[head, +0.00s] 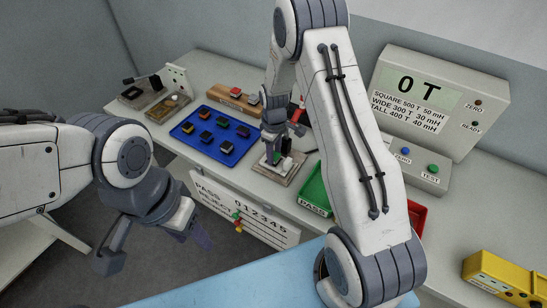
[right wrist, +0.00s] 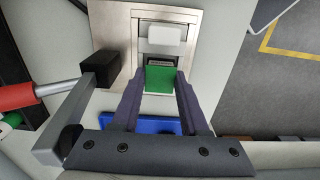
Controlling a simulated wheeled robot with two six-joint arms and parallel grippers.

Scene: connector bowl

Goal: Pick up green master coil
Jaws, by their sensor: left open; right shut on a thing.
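The green master coil (right wrist: 160,79) is a square green block between the two fingers of my right gripper (right wrist: 160,76) in the right wrist view. The fingers are shut on it from both sides. It is at the metal-framed test fixture (right wrist: 120,60), right beside a white block (right wrist: 164,33); I cannot tell if it is clear of its seat. In the head view my right gripper (head: 283,143) is low over the fixture (head: 266,167), and the coil is mostly hidden. My left gripper (head: 150,235) is open and empty, off the bench's front edge.
A blue tray (head: 183,139) with several small coils lies left of the fixture. A wooden rack (head: 228,101) stands behind. The green PASS bin (head: 312,190) and red bin (head: 416,215) are to the right. The display box (head: 430,95) reads 0 T. A red-handled lever (right wrist: 20,95) is near my right gripper.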

